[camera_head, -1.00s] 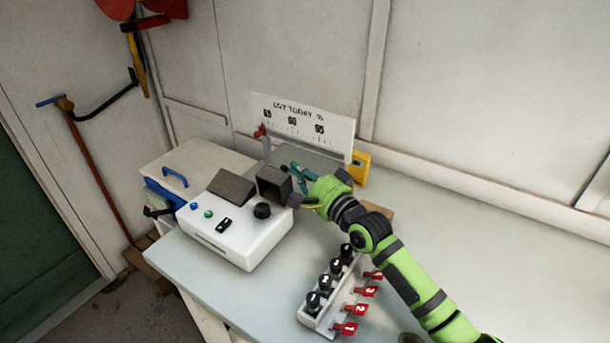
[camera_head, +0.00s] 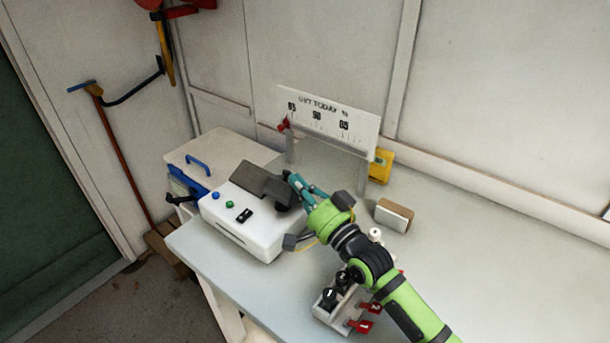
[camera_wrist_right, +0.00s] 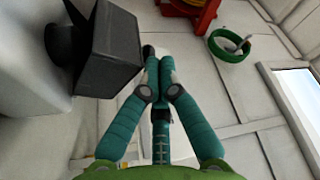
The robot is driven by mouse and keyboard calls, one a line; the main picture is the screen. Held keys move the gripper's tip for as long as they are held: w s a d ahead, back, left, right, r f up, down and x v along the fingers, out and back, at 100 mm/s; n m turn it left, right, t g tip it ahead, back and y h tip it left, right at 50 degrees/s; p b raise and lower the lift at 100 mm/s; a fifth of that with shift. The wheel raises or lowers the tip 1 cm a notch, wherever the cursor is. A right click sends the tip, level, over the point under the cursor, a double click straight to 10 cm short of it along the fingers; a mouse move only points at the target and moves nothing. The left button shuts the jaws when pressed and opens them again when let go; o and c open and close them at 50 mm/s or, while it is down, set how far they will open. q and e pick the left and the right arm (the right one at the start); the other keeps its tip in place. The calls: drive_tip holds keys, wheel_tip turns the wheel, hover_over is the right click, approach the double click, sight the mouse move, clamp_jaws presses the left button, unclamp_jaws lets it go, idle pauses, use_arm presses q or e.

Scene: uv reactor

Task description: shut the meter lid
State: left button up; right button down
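The meter is a white box (camera_head: 250,228) on the bench, with blue and green buttons and a black switch on its face. A dark grey slanted panel (camera_head: 252,176) stands on its top. Beside it is a dark grey box-like part (camera_head: 277,188), partly behind my right gripper (camera_head: 292,181); I cannot tell which piece is the lid or how far it is open. In the right wrist view the dark part (camera_wrist_right: 112,45) is just left of my right gripper (camera_wrist_right: 158,58). Its teal fingers are together and hold nothing visible. My left gripper is out of view.
A black-knobbed block with red tags (camera_head: 345,308) stands under my right forearm. A small box (camera_head: 394,215) and a yellow device (camera_head: 381,166) are to the right. A scale sign (camera_head: 328,115) stands behind. The bench's right side is clear.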

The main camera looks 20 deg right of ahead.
drive_tip(key=shift+s+a+f, duration=0.35)
drive_tip(key=shift+s+a, duration=0.05)
drive_tip(key=shift+a, duration=0.1)
idle(0.4)
